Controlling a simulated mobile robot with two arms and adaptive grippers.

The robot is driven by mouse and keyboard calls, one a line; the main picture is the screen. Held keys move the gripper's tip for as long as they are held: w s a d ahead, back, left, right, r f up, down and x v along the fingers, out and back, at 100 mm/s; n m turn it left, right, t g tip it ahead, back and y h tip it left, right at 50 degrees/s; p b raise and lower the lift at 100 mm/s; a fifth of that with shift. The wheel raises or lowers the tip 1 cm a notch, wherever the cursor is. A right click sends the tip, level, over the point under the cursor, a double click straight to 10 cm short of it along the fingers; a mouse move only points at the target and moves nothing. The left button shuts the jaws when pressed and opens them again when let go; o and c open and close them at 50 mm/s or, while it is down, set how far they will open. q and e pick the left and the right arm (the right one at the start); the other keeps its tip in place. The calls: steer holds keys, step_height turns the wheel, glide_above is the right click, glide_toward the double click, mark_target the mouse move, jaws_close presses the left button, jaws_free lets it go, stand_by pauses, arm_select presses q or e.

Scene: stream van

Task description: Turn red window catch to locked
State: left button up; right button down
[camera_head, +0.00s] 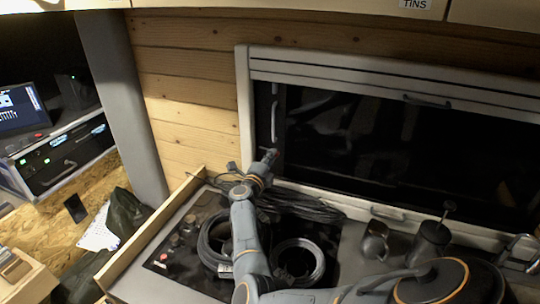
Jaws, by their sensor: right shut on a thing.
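The window (390,145) has a pale frame and dark glass above the counter. My right arm reaches up from the lower right, and my right gripper (270,156) is at the window's lower left corner. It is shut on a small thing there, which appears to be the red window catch. The gripper hides the catch, so its colour and its turned position cannot be told. A vertical grey handle (274,121) stands just above the gripper on the window's left side. My left gripper is not in view.
Coiled black cables (300,262) lie on the hob and counter below my right arm. A dark mug (375,241) and a dark pot (430,242) stand at the right. A wooden edge board (150,237) borders the counter's left. A screen (18,108) is far left.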

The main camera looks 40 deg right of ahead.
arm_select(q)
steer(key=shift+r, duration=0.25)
arm_select(e)
steer(key=shift+d+r+n, duration=0.2)
steer(key=shift+r+n, duration=0.1)
steer(key=c, duration=1.4)
jaws_free()
steer(key=shift+f, duration=0.1)
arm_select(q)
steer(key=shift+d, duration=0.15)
arm_select(e)
steer(key=shift+d+f, duration=0.15)
